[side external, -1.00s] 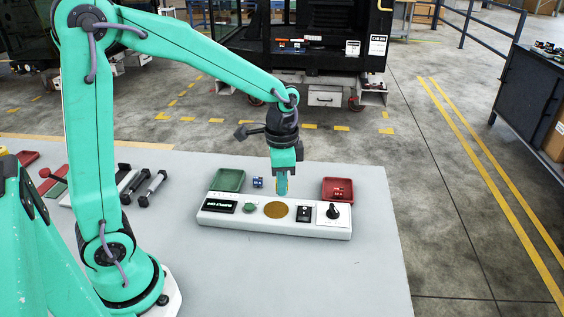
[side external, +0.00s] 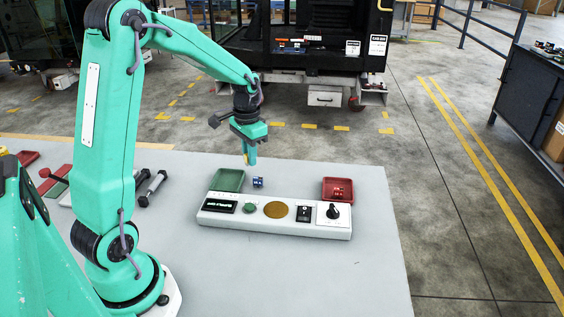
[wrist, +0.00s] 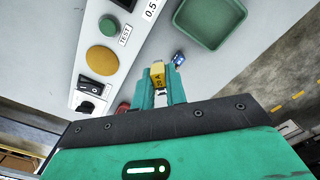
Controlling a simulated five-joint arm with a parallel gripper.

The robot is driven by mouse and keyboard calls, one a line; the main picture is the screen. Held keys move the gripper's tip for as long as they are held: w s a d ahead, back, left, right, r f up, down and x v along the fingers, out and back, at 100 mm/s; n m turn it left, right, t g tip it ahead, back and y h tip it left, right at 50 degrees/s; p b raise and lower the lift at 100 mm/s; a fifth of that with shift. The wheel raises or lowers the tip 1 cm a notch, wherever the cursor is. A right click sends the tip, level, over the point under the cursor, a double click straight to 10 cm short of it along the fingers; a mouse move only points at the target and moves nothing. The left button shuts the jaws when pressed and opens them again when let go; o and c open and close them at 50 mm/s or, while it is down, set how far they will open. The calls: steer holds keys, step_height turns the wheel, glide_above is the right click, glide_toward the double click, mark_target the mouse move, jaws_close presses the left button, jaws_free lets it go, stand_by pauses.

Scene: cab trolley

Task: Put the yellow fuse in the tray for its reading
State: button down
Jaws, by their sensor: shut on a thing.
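My gripper (side external: 249,160) is shut on the yellow fuse (wrist: 158,76), which shows between its fingers in the wrist view. They are raised above the table, behind the left part of the white tester (side external: 329,230) and near the green tray (side external: 229,181). The green tray looks empty; it also shows at the top right of the wrist view (wrist: 210,22). The red tray (side external: 338,196), behind the tester's right end, has a small red thing in it. The tester has a lit display (side external: 219,206) with text too small to read.
A small blue fuse (side external: 257,182) stands on the table just right of the green tray. The tester carries a green button (side external: 250,208), a brass-coloured pad (side external: 276,210), a switch (side external: 304,213) and a black knob (side external: 333,211). The table's right side is clear.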

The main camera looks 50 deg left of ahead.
steer(key=shift+a+f, duration=0.1)
glide_above(230, 178)
step_height(230, 178, down, 7)
steer(key=shift+a+r, duration=0.1)
steer(key=shift+f, duration=2)
steer(key=shift+f, duration=0.15)
steer(key=c, duration=1.7)
jaws_free()
steer(key=shift+c, duration=0.2)
steer(key=shift+o, duration=0.2)
